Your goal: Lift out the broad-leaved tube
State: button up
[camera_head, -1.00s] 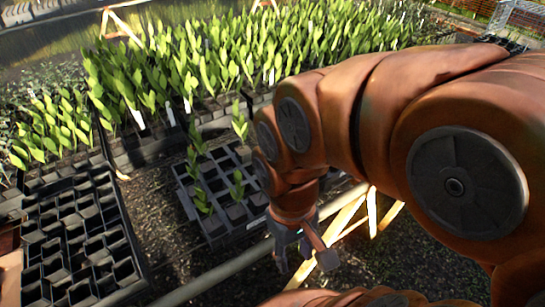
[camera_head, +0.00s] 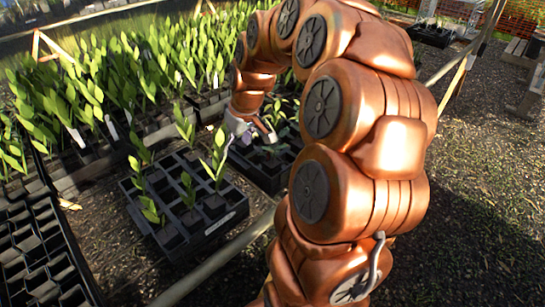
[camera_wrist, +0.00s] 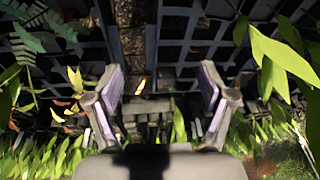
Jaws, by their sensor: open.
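My gripper (camera_head: 250,130) hangs above the near edge of the dense plants in the head view, beside a black cell tray. In the wrist view my gripper (camera_wrist: 160,78) is open, with its two fingers apart and nothing clearly held between them. A plant with broad green leaves (camera_wrist: 280,55) stands at the upper right of the wrist view, outside the fingers. In the head view a leafy plant (camera_head: 216,160) stands in the front tray, left of and below my gripper. I cannot tell for sure which plant is the broad-leaved tube.
The front black tray (camera_head: 211,226) holds a few plants and several empty cells. A second tray (camera_head: 266,180) with low plants is partly behind my arm. A rail (camera_head: 222,268) runs in front. Empty trays (camera_head: 40,250) lie at left. Gravel is clear at right.

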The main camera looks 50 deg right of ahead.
jog(key=shift+m+t+h, duration=0.6)
jog(key=shift+t+h, duration=0.1)
jog(key=d+f, duration=0.2)
jog(key=d, duration=0.4)
jog(key=w+d+f, duration=0.1)
jog(key=d, duration=0.5)
jog(key=d+f+b, duration=0.1)
jog(key=d+f, duration=0.1)
jog(key=d, duration=0.4)
jog(key=shift+w+f, duration=0.2)
jog(key=shift+f, duration=0.1)
jog(key=shift+p+x, duration=0.9)
jog(key=shift+x, duration=2.6)
jog(key=shift+c, duration=0.4)
grip_shut()
